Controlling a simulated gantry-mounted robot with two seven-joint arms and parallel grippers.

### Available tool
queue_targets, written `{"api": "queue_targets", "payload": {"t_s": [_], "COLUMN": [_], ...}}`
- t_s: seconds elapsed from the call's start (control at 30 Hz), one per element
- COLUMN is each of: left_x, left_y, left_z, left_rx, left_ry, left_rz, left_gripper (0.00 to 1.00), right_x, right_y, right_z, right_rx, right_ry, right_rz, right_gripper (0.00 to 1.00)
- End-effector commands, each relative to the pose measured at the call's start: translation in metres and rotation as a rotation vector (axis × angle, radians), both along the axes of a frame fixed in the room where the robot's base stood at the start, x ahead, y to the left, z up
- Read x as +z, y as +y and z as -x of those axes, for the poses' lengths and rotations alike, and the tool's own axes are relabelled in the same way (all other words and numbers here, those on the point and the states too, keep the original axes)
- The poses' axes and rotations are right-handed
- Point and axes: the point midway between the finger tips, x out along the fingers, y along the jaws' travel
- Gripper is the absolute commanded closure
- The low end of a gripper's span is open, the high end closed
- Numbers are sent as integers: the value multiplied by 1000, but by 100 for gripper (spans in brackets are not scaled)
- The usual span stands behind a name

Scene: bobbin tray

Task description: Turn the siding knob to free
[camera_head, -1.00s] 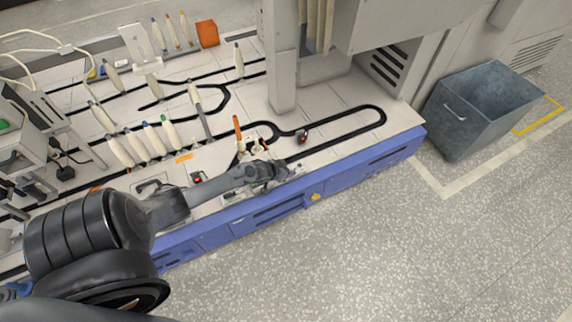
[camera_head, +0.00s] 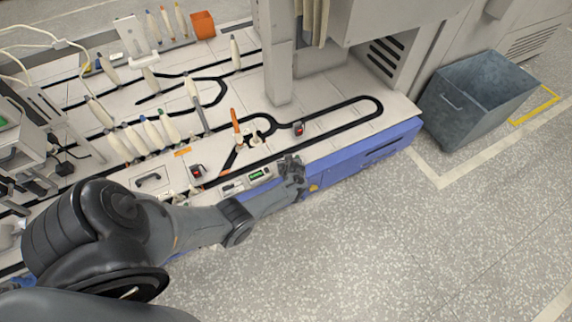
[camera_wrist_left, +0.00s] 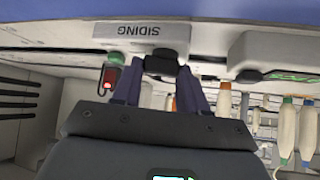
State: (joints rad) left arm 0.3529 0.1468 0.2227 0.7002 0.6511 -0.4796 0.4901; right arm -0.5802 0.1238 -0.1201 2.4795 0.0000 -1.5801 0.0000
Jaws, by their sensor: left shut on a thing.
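The SIDING label (camera_wrist_left: 140,31) sits on a light housing at the top of the left wrist view and reads upside down. Below it is the black siding knob (camera_wrist_left: 161,64). My left gripper (camera_wrist_left: 160,78) has its two fingers on either side of the knob and is shut on it. In the head view my left gripper (camera_head: 293,168) is at the front edge of the bench, just right of a small green display (camera_head: 258,175). The knob is hidden there behind the gripper, and its pointer angle cannot be read. My right gripper is not in view.
Red-lit boxes stand on the bench (camera_head: 299,129), one of them left of the gripper (camera_head: 196,171). An orange-tipped peg (camera_head: 236,122) and several bobbins (camera_head: 145,137) stand along the black track. A grey bin (camera_head: 475,100) is on the floor at right.

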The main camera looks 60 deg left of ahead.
Motion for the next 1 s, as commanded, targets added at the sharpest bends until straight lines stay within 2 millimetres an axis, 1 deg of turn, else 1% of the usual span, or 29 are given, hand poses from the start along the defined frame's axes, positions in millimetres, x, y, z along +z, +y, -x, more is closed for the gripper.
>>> {"api": "queue_targets", "payload": {"t_s": [0.03,0.1,0.4,0.63,1.0], "left_x": [-4,-4,-2,0,0], "left_y": [-1,-1,0,1,2], "left_z": [-3,-4,-5,-4,-4], "left_rx": [38,90,247,297,305], "left_ry": [-6,-5,-3,-2,-2], "left_rz": [1,1,-1,-3,-3], "left_gripper": [88,88,88,88,88], "right_x": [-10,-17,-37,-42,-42], "right_y": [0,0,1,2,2], "right_z": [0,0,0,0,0], "right_rx": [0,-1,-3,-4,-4], "right_ry": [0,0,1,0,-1], "right_rz": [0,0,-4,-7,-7], "right_gripper": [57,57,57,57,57]}}
